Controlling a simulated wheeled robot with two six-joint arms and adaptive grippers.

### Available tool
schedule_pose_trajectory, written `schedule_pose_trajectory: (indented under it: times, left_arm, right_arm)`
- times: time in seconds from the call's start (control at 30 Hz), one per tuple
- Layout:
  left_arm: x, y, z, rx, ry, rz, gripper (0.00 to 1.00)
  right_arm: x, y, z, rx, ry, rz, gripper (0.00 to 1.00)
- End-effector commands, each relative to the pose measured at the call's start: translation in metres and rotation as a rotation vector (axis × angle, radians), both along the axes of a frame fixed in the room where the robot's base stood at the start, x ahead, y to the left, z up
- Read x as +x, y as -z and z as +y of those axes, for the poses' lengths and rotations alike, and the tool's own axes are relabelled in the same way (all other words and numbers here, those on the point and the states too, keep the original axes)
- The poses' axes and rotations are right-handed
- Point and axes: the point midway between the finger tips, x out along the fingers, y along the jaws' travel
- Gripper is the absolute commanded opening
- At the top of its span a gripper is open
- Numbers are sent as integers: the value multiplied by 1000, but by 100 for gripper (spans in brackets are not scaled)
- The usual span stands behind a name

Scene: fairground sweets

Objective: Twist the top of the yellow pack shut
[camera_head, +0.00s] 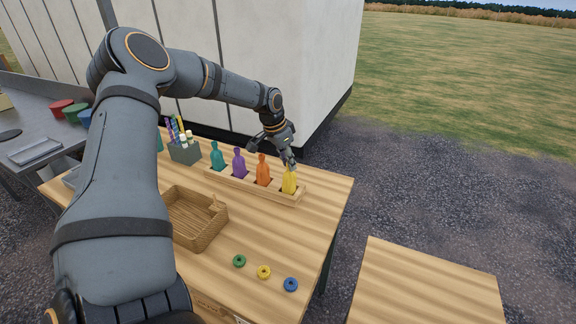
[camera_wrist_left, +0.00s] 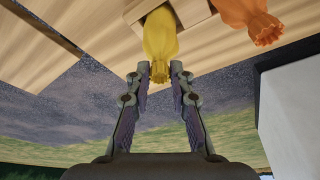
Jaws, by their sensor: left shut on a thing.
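The yellow pack (camera_head: 289,184) stands in the right end slot of a wooden rack (camera_head: 245,186) on the table. My left gripper (camera_head: 288,164) reaches down over it and is shut on its narrow top. In the left wrist view the yellow pack (camera_wrist_left: 160,35) has its gathered top between the two fingertips of the left gripper (camera_wrist_left: 160,74). The body of the pack sits below the fingers, its base hidden in the rack. My right gripper is out of view.
Orange (camera_head: 263,172), purple (camera_head: 239,163) and teal (camera_head: 218,157) packs stand to the left in the same rack. A wicker basket (camera_head: 222,228) is in front. Green (camera_head: 239,261), yellow (camera_head: 264,272) and blue (camera_head: 291,284) rings lie near the front edge. A grey holder (camera_head: 185,154) stands behind.

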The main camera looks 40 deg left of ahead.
Motion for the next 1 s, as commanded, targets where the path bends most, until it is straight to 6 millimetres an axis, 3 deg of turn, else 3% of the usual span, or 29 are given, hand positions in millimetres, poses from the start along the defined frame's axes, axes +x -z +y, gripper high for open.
schedule_pose_trajectory:
  times: [0.4, 0.7, 0.73, 0.83, 1.0]
  left_arm:
    - [0, 3, 0, -1, 322, 3, 6]
    - [-1, 1, -1, -3, 363, 3, 6]
    - [-1, 1, -1, -3, 363, 3, 26]
    - [-1, 1, -1, -2, 362, 3, 39]
    - [0, 1, -1, -1, 362, 1, 40]
  right_arm:
    - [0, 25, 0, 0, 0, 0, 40]
    - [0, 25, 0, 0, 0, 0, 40]
    - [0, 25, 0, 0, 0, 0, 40]
    - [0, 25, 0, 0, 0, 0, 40]
    - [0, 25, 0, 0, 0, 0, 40]
